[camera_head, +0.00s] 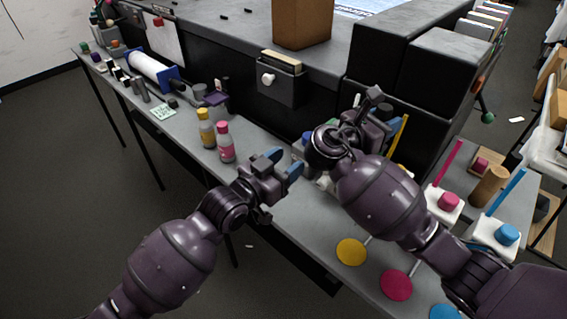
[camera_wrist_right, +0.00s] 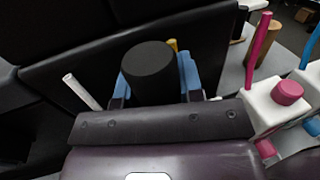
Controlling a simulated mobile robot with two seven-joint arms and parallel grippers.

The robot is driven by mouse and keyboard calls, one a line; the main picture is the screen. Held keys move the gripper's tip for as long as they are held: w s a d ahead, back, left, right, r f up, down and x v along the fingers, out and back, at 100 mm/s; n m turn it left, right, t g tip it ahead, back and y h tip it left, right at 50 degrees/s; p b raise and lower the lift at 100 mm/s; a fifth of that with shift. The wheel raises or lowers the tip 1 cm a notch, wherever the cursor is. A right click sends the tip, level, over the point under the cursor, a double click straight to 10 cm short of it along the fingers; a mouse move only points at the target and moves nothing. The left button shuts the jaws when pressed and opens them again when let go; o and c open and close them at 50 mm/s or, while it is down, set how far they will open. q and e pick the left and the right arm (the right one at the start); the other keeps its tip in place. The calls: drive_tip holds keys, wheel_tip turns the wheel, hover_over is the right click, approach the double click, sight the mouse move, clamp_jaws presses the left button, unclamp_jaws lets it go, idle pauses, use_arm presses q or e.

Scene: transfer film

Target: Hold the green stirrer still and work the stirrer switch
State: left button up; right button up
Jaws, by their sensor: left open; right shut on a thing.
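I cannot make out a green stirrer in either view; the right arm covers part of the bench. Stirrer-like white boxes show at the right: one with a pink knob (camera_head: 449,201) and pink rod, one with a blue knob (camera_head: 507,235) and blue rod. A yellow rod (camera_head: 400,135) rises behind my right arm. My right gripper (camera_head: 383,120) is largely hidden by its own wrist in the head view. In the right wrist view its blue fingers are shut on a black cylinder (camera_wrist_right: 150,70). My left gripper (camera_head: 283,164) is open and empty above the bench.
Yellow (camera_head: 351,252), pink (camera_head: 396,285) and blue (camera_head: 445,312) discs lie along the bench's front. A black holder (camera_head: 283,82) and black boxes border the back.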

idle(0.4)
drive_tip(key=o, duration=1.1)
drive_tip(key=shift+a, duration=0.1)
